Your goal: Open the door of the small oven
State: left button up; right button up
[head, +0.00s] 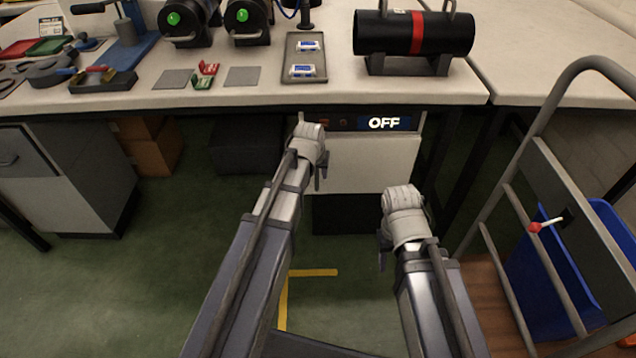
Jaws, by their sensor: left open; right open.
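The small oven (372,165) stands under the workbench, in the middle of the head view. Its pale front door looks shut. A dark panel above the door carries a lit OFF display (384,123). My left gripper (321,177) is in front of the oven's left edge, with its wrist covering part of that side. My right gripper (383,254) is lower and nearer to me, below and in front of the oven's right part. Both grippers are open and appear empty. Their fingers are small and partly hidden by the wrists, and no door handle shows clearly.
The workbench (245,97) overhangs the oven and holds a tray (304,70) and a black cylinder (412,34) with a red band. A cart (570,190) with a blue bin stands at right. A drawer cabinet (75,180) stands left. Green floor is open between.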

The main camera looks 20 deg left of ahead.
aim_at(317, 178)
pick_arm(q)
jog(key=b+x, duration=0.4)
jog(key=x, duration=0.1)
jog(key=shift+f, duration=0.2)
grip_shut()
dwell(1.2)
